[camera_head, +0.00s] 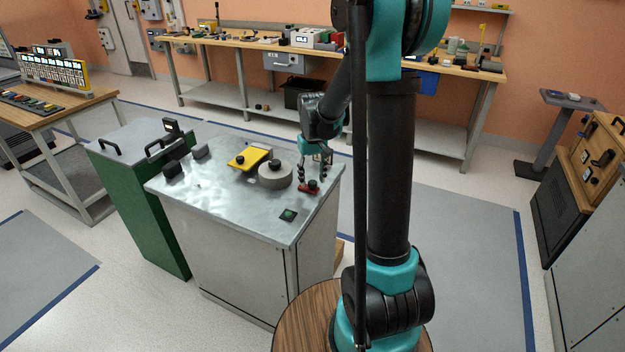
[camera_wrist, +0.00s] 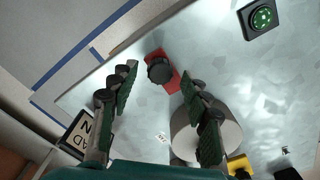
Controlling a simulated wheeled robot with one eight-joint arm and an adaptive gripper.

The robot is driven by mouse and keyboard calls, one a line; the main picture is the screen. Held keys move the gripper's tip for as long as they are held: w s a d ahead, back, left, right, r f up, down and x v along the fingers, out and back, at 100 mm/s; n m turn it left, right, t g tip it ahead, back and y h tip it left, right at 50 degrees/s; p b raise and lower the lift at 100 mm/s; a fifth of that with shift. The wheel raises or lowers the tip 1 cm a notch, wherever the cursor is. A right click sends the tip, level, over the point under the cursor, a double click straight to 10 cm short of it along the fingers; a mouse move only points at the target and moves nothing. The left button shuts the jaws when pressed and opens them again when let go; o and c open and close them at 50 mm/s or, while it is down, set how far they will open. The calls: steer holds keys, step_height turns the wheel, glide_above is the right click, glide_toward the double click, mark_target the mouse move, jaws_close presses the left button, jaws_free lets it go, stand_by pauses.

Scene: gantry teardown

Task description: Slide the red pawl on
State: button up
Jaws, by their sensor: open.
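The red pawl (camera_head: 309,187) is a small red plate with a black round knob, lying on the metal cabinet top near its right edge. In the wrist view the red pawl (camera_wrist: 172,80) lies beyond the fingertips, between their lines. My gripper (camera_head: 313,172) is open above the pawl, with nothing between its fingers. In the wrist view its two fingers (camera_wrist: 160,82) are spread, one on each side of the pawl's direction. I cannot tell whether a fingertip touches the pawl.
A grey round drum (camera_head: 275,176) with a black knob stands beside the pawl. A yellow plate (camera_head: 247,158) lies left of it. A green round indicator in a black square (camera_head: 288,215) sits near the front edge. A green cabinet (camera_head: 140,205) adjoins at left.

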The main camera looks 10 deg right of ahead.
steer(key=shift+f, duration=0.5)
jaws_close()
